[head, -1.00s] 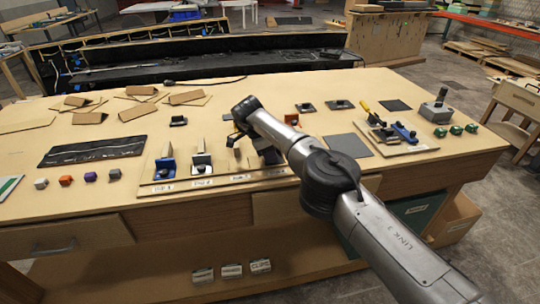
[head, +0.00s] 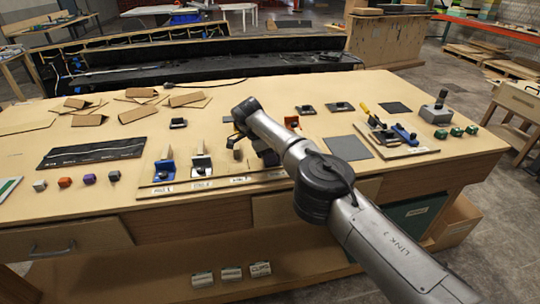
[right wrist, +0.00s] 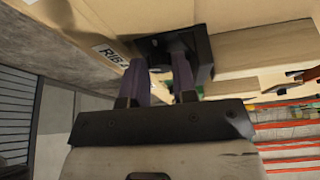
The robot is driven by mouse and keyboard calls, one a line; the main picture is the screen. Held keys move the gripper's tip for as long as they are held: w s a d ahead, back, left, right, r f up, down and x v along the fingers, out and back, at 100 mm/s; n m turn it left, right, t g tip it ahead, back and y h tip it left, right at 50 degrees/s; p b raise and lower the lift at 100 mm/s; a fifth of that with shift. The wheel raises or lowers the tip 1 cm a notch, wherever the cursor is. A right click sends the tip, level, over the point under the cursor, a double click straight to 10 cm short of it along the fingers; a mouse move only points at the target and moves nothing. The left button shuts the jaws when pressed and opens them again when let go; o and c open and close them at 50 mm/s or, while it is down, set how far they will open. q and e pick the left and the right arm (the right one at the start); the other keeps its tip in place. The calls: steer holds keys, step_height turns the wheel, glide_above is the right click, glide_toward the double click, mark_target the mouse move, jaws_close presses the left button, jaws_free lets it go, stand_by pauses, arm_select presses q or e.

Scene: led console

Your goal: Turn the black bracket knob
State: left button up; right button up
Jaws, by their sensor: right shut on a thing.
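The black bracket (right wrist: 200,50) shows in the right wrist view on the pale board, beside a printed label. A wooden block adjoins it on the right. My right gripper (right wrist: 174,58) is in the same view, its two dark purplish fingers reaching to the bracket's front. The fingers are shut on the black bracket knob, which is mostly hidden between them; its turn angle cannot be told. In the head view my right arm reaches over the board and covers most of this spot. My left gripper is not in view.
A blue bracket (head: 165,169) and a white bracket (head: 201,168) stand on the board left of my arm. Small coloured cubes and a dark mat (head: 92,152) lie further left. A grey square pad (head: 348,147) and a joystick box (head: 437,112) are on the right.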

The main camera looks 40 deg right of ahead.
steer(key=shift+r, duration=0.2)
steer(key=o, duration=0.7)
steer(key=shift+o, duration=1.3)
steer(key=shift+s+f, duration=0.1)
steer(key=shift+f, duration=0.15)
